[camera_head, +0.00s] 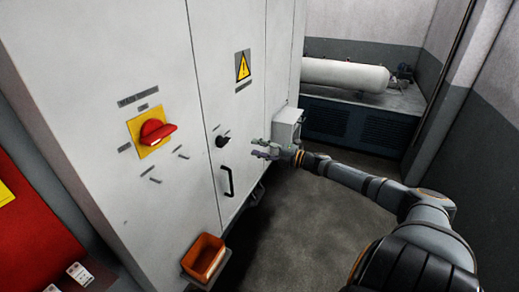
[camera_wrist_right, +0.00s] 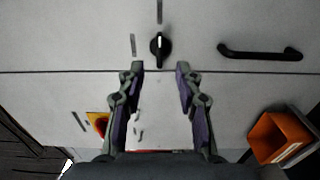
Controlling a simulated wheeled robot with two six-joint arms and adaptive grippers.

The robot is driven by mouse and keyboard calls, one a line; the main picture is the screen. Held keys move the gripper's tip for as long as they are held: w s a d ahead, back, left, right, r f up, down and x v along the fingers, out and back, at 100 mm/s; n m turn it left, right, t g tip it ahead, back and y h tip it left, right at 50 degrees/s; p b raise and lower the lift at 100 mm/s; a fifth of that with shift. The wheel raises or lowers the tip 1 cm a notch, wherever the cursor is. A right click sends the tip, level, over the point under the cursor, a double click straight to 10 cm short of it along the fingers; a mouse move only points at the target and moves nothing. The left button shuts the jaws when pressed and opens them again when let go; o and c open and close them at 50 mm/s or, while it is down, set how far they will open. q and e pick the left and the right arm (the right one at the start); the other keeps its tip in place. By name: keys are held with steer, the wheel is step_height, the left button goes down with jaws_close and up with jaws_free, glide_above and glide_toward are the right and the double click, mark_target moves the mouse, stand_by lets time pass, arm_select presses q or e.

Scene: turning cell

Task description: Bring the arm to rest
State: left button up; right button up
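My right arm (camera_head: 345,177) reaches in from the lower right of the head view, stretched out toward a pale cabinet. Its gripper (camera_head: 262,149) is open and empty in front of the cabinet, near a black knob (camera_head: 222,141). In the right wrist view the two fingers (camera_wrist_right: 160,78) stand wide apart with nothing between them, and the black knob (camera_wrist_right: 160,46) shows just beyond the fingertips. A gap between the gripper and the knob shows in the head view. My left gripper is not in view.
The cabinet (camera_head: 95,60) has a red rotary switch (camera_head: 152,131) on a yellow plate, a black handle (camera_head: 228,182) and a warning sign (camera_head: 243,66). An orange bin (camera_head: 204,257) sits low at its front. A white tank (camera_head: 345,74) lies behind. The grey floor (camera_head: 310,235) is clear.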

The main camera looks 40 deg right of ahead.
stand_by(0.4)
steer(key=s+d+f+m+g+h+b, duration=0.1)
steer(key=s+d+f+m+h, duration=0.25)
steer(key=f, duration=0.55)
steer(key=s+d+f+m+h+b, duration=0.2)
steer(key=f+m, duration=0.2)
steer(key=f, duration=0.6)
steer(key=s+d+f+m+g+h+b, duration=0.1)
steer(key=s+d+f+m+h, duration=0.2)
steer(key=f, duration=0.6)
steer(key=s+a+f+m+g+h+b, duration=0.15)
steer(key=s+f+m+g, duration=0.35)
steer(key=f, duration=0.9)
steer(key=s+a+f+m+g+b, duration=0.1)
steer(key=s+a+f+m+g, duration=0.1)
steer(key=s+a+f, duration=0.6)
steer(key=s+a+f+m+g+b, duration=0.15)
steer(key=s+a+f, duration=0.35)
steer(key=s+f, duration=0.65)
steer(key=s+a+f+m+g+y, duration=0.1)
steer(key=s+a+f+g, duration=0.1)
steer(key=s+a+f, duration=0.2)
steer(key=s+a+f+m+g+y+b, duration=0.1)
steer(key=s+a+f, duration=0.4)
steer(key=s+a, duration=0.5)
steer(key=shift+s+a+m+g, duration=0.2)
steer(key=shift+a+m+g, duration=0.3)
steer(key=shift+g, duration=0.45)
steer(key=shift+d, duration=0.1)
